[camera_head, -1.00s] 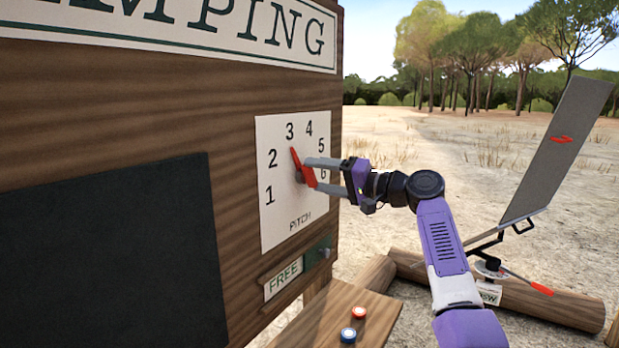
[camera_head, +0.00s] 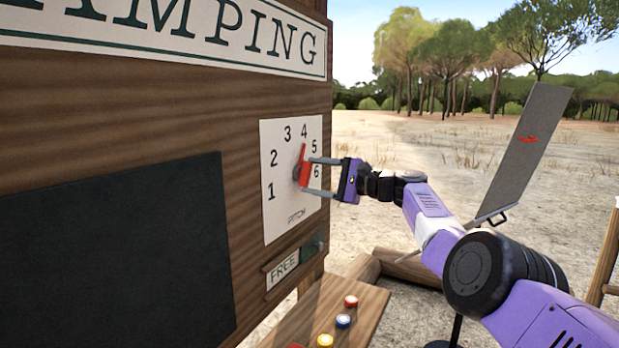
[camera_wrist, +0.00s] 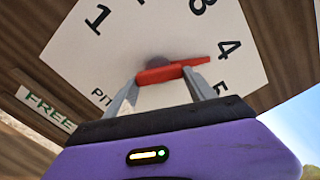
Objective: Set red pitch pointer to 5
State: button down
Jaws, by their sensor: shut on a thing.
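The 5 is partly cut off there.
Below the dial are a FREE sign (camera_head: 283,268) and a wooden shelf (camera_head: 362,308) with coloured buttons. A dark panel (camera_head: 110,260) covers the board's left. A grey tilted panel (camera_head: 525,150) stands at right. Open ground lies behind my arm.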

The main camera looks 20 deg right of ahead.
jog(key=shift+s+f+m, duration=0.1)
jog(key=shift+f+m, duration=0.1)
jog(key=shift+m, duration=1.65)
jog(key=shift+f+m, duration=0.15)
jog(key=shift+m, duration=1.7)
jog(key=shift+c, duration=1.6)
grip_release()
jog(key=shift+r, duration=0.1)
jog(key=shift+r, duration=0.1)
